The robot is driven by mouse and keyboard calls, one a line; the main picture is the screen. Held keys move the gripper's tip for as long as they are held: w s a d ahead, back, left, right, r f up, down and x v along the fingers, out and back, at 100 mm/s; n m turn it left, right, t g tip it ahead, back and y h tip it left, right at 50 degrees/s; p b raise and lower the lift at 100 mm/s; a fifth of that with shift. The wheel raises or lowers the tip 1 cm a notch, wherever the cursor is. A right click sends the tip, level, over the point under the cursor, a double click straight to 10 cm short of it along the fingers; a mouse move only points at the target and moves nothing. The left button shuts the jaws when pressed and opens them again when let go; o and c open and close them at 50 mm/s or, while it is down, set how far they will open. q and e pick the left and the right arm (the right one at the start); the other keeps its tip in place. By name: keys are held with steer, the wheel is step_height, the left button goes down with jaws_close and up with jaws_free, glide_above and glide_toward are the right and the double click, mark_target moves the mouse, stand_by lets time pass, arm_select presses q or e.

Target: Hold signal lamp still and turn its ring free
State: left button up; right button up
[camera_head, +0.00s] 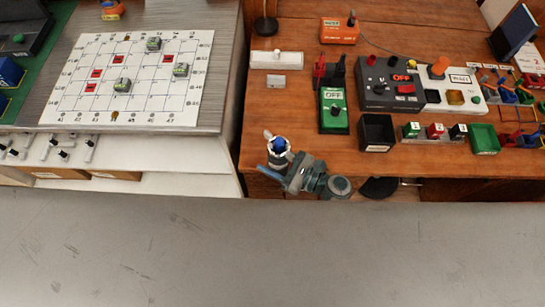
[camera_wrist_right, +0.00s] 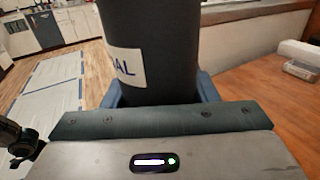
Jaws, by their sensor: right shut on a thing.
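The signal lamp (camera_head: 279,144) shows from above in the head view, with a blue top inside a pale ring (camera_head: 270,151). My right gripper (camera_head: 281,163) is shut on the lamp at the table's front edge. In the right wrist view, the dark lamp body (camera_wrist_right: 150,50) stands between blue fingers, with a white label ending in "AL". The ring is out of sight there. My left gripper does not show in the head view. I cannot tell whether the lamp touches anything below it.
A white grid board (camera_head: 135,105) with several blocks lies on the left counter. On the wooden table (camera_head: 280,185) stand a green "OFF" box (camera_head: 334,122), a black bin (camera_head: 377,147), a green bin (camera_head: 484,152) and a dark switch panel (camera_head: 380,99).

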steer(key=shift+w, duration=0.15)
steer(key=shift+w+a+f+b, duration=0.1)
steer(key=shift+w+f+b, duration=0.35)
steer(key=shift+w, duration=0.8)
steer(key=shift+w+d+f+b, duration=0.1)
steer(key=shift+w+f+b, duration=0.15)
steer(key=shift+w+b, duration=0.7)
steer(key=shift+w+a+f+b, duration=0.15)
steer(key=shift+w+f, duration=0.2)
steer(key=shift+w, duration=1.25)
steer(key=shift+w+f+b, duration=0.4)
steer(key=shift+w+b, duration=0.35)
steer(key=shift+w, duration=0.6)
steer(key=shift+w+f+b, duration=0.35)
steer(key=shift+w+b, duration=0.35)
steer(key=shift+w, duration=0.65)
steer(key=shift+w+f+b, duration=0.4)
steer(key=shift+w+b, duration=0.35)
steer(key=shift+w, duration=0.6)
steer(key=shift+f, duration=0.25)
steer(key=o, duration=1.5)
steer(key=shift+s+r, duration=0.1)
steer(key=shift+c, duration=0.2)
